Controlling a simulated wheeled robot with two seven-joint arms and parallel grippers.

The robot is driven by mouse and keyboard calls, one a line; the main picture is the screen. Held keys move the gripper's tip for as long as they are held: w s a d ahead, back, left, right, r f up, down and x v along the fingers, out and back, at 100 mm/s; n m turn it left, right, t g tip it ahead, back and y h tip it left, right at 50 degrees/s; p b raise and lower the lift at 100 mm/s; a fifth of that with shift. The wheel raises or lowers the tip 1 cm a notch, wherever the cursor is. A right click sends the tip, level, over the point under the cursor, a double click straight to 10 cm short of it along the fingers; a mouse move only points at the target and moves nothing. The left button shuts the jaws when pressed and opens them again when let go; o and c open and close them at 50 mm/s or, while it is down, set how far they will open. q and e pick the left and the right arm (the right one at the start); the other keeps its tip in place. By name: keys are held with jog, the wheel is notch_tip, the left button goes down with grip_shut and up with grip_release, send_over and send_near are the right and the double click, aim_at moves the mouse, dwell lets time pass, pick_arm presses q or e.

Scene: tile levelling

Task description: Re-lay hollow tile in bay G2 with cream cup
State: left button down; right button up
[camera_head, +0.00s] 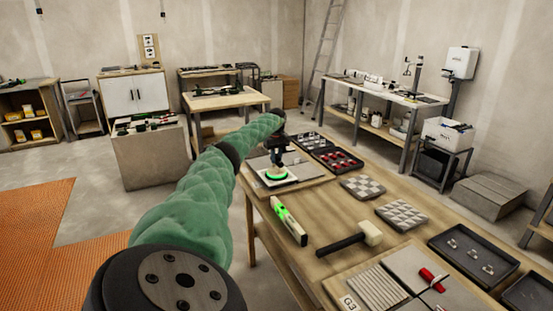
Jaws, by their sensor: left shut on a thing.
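My left arm reaches from the bottom left to the far end of the workbench, and its dark gripper (277,155) points down there. The gripper is shut on a small round cup (277,172) with a pale middle and a bright green ring around its base. The cup is over a pale square tile (292,179) on a grey board (313,170); whether they touch is too small to tell. A bay label reading G3 (348,303) shows at the near edge; I cannot make out a G2 label. My right gripper is not in view.
On the bench (335,215) lie a green-lit level (289,220), a mallet (350,241), checkered tile stacks (401,214) and black trays (474,256). A red-handled tool (431,279) lies on the near grey tiles. Bare wood is clear around the mallet.

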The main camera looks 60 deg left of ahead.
pick_arm(q)
jog(key=shift+f+b, duration=0.35)
jog(key=shift+f, duration=0.15)
dwell(0.7)
jog(key=c, duration=1.2)
grip_release()
jog(key=shift+r+b, duration=0.85)
jog(key=shift+r, duration=3.05)
